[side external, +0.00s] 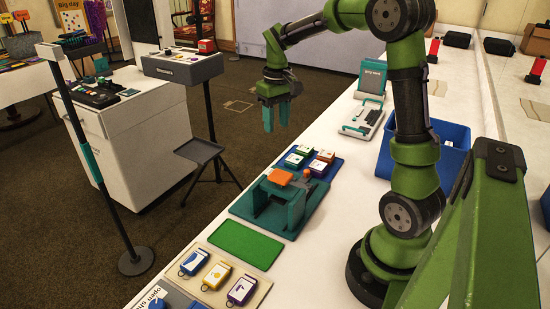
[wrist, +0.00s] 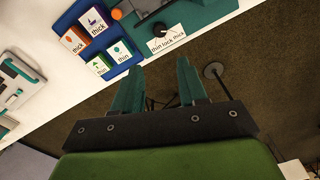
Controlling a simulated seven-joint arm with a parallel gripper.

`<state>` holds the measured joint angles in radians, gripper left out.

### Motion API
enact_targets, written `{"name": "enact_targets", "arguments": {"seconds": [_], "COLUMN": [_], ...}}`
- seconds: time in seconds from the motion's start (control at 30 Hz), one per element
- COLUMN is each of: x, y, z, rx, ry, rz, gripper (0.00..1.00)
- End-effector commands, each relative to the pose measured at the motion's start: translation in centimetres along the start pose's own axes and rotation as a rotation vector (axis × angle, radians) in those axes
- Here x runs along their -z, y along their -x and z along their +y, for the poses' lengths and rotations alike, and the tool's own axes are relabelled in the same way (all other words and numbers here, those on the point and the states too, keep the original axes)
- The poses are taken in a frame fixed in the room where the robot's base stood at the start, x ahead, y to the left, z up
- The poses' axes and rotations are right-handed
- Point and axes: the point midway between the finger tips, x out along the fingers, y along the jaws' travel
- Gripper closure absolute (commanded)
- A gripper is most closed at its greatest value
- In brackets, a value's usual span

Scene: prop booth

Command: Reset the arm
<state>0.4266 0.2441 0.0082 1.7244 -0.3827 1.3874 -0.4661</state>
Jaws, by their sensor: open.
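My green arm stands at the right of the side external view. My gripper (side external: 275,118) hangs in the air with its teal fingers pointing down, over or just past the counter's front edge. In the wrist view my gripper (wrist: 160,85) shows two teal fingers spread apart with nothing between them. It is open and empty, and touches nothing that I can see.
The white counter (side external: 330,180) holds a blue tray (side external: 333,168) of labelled blocks, a teal fixture (side external: 275,205) with an orange top, a green mat (side external: 245,244), a tag board (side external: 225,280), a label device (side external: 361,118) and a blue bin (side external: 450,135). Floor shows below my gripper.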

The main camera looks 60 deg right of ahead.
Motion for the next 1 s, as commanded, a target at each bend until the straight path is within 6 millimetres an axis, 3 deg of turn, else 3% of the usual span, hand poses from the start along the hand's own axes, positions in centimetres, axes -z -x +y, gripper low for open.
{"name": "enact_targets", "arguments": {"seconds": [0.37,0.47,0.67,0.8,1.0], "x": [0.2,-1.2,-5.8,-10.1,-15.7], "y": [-0.4,-0.8,1.4,3.0,4.2], "z": [0.0,-0.9,-5.5,-8.8,-12.0], "rx": [0.001,0.023,0.095,0.172,0.294], "ry": [-0.036,-0.089,-0.132,-0.132,-0.091], "rz": [0.013,0.040,0.186,0.303,0.439], "gripper": [0.58,0.58,0.58,0.58,0.58]}}
